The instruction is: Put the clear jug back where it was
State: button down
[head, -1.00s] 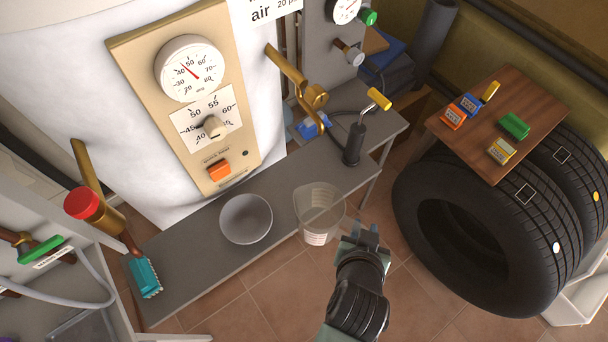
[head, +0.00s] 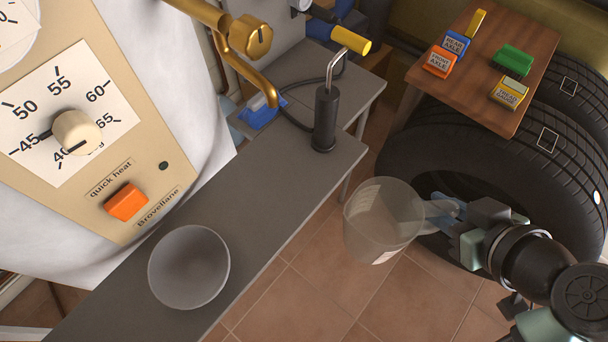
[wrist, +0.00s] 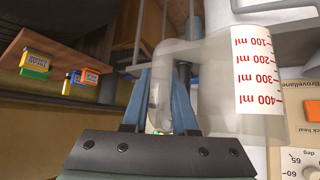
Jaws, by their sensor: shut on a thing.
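The clear jug (head: 383,222) is held in the air off the right edge of the grey bench (head: 262,222), over the tiled floor. My gripper (head: 440,214) is shut on the jug's handle, to the right of the jug. In the wrist view the jug (wrist: 215,75) shows red millilitre marks on a white strip, and the blue fingers (wrist: 160,95) close around its handle. The jug looks empty and somewhat tilted in the head view.
A grey bowl (head: 189,267) sits on the bench's near part. Large tyres (head: 480,150) and a wooden board (head: 490,65) with coloured blocks are right. Bench between bowl and tool is clear.

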jog(key=w+a, duration=1.1)
jog(key=a, duration=0.4)
jog(key=f+b, duration=0.1)
jog(key=f, duration=0.3)
jog(key=f+b, duration=0.1)
jog(key=f, duration=0.1)
jog(key=shift+w+a+f+b, duration=0.15)
jog(key=shift+a+f+b, duration=0.15)
jog(key=shift+f, duration=0.05)
jog(key=shift+w+a+f, duration=0.1)
jog(key=shift+a, duration=0.05)
jog(key=shift+f, duration=0.15)
jog(key=c, duration=0.7)
grip_release()
